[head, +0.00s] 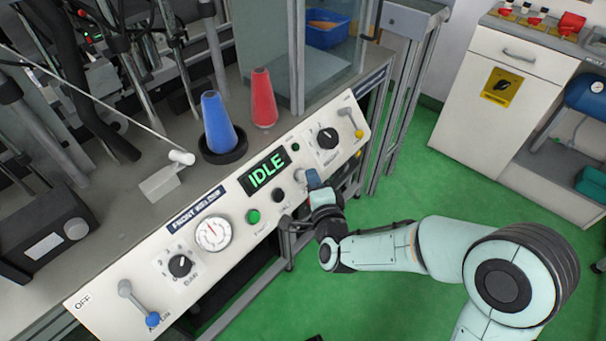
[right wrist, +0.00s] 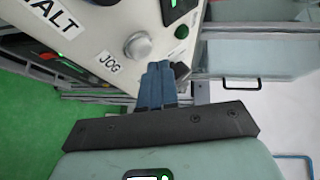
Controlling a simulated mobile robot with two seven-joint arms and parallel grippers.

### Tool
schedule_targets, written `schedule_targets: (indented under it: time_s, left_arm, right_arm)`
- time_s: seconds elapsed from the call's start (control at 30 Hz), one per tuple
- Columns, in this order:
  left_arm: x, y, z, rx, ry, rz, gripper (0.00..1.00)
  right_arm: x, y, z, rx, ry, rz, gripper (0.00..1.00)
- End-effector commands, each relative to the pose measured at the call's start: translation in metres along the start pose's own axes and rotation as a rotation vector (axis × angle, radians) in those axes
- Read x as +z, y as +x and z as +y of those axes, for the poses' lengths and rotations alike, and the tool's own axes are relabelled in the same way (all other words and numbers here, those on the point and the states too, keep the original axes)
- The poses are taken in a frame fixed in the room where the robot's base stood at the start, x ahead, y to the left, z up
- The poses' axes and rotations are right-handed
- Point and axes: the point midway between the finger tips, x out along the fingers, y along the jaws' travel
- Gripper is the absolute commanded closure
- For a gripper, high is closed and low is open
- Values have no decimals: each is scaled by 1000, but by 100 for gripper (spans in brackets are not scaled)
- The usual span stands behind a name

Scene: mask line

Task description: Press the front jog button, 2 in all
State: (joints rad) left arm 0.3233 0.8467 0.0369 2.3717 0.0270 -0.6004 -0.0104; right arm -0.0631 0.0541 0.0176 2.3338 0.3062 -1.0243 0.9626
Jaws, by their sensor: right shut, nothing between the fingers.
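The jog button (right wrist: 138,45) is a round grey button beside its JOG label (right wrist: 109,62) in the right wrist view. My right gripper (head: 313,181) is shut and empty at the panel, to the lower right of the green IDLE display (head: 264,171). In the right wrist view its blue fingertips (right wrist: 158,66) are together, just below and right of the jog button. I cannot tell whether they touch the panel. My left gripper is not in view.
The white panel (head: 225,263) also holds a green button (head: 253,216), a black button (head: 278,195), a dial gauge (head: 212,233), dark rotary knobs and levers. A blue cone (head: 217,122) and a red cone (head: 263,98) stand behind it. The green floor (head: 420,180) is clear.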

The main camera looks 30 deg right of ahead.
Motion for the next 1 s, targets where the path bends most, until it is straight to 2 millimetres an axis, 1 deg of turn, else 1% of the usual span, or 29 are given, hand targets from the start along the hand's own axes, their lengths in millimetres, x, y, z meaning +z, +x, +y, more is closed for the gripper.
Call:
schedule_targets:
  time_s: [0.23,0.5,0.7,1.0]
  left_arm:
    - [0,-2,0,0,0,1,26]
    - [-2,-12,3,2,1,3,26]
    - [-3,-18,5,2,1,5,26]
    - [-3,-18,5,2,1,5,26]
  right_arm:
    - [-3,-3,-3,-1,0,1,100]
    - [-17,-22,-18,-3,1,2,100]
    - [-24,-33,-25,-1,1,1,100]
    - [-26,-35,-25,0,0,1,100]
